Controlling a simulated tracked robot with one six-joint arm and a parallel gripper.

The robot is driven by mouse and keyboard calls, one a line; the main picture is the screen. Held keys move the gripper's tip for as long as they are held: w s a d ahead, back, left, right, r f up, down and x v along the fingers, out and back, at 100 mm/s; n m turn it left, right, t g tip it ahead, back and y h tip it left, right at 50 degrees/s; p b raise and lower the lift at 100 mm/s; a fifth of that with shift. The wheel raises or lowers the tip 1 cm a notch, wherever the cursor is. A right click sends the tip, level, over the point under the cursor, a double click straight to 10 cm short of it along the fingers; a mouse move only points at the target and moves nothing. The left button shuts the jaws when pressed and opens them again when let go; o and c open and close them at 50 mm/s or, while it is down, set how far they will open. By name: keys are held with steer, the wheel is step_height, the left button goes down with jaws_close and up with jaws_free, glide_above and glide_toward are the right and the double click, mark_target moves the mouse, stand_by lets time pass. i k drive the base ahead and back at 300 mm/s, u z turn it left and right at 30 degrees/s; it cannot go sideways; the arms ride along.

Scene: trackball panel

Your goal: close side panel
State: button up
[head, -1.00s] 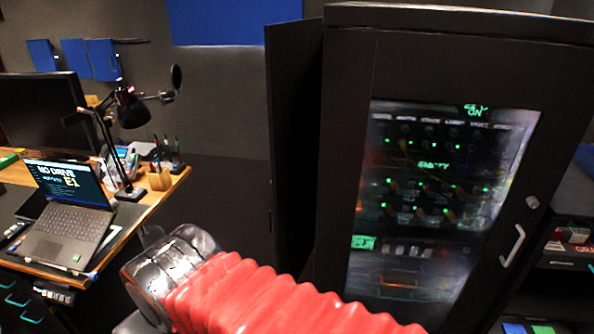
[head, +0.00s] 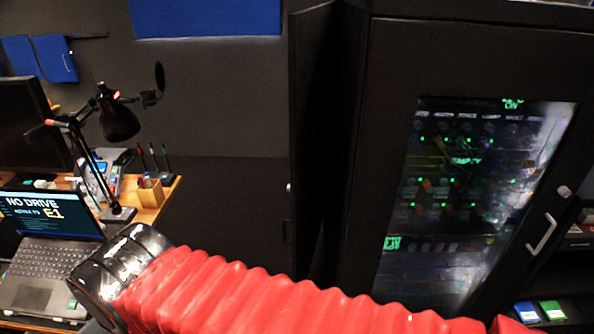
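The side panel (head: 312,130) is a tall, thin, black door on the left of the black cabinet (head: 390,80). It stands open at an angle, with a dark gap between it and the cabinet's side. A small light knob or latch shows near its left edge. My red ribbed arm crosses the bottom of the view, ending in a shiny dark joint at the lower left. The arm hides the foot of the panel and part of the cabinet's base. My gripper's fingers do not show.
The cabinet's glass front door (head: 475,190), with green lights behind it and a pale handle (head: 542,234), looks shut. At left, a desk (head: 150,195) holds a laptop (head: 48,240), a lamp (head: 118,122) and a pen holder (head: 151,192). A dark wall stands between desk and panel.

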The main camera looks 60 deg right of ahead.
mark_target(312, 31)
steer(key=i, duration=0.85)
steer(key=z, duration=2.05)
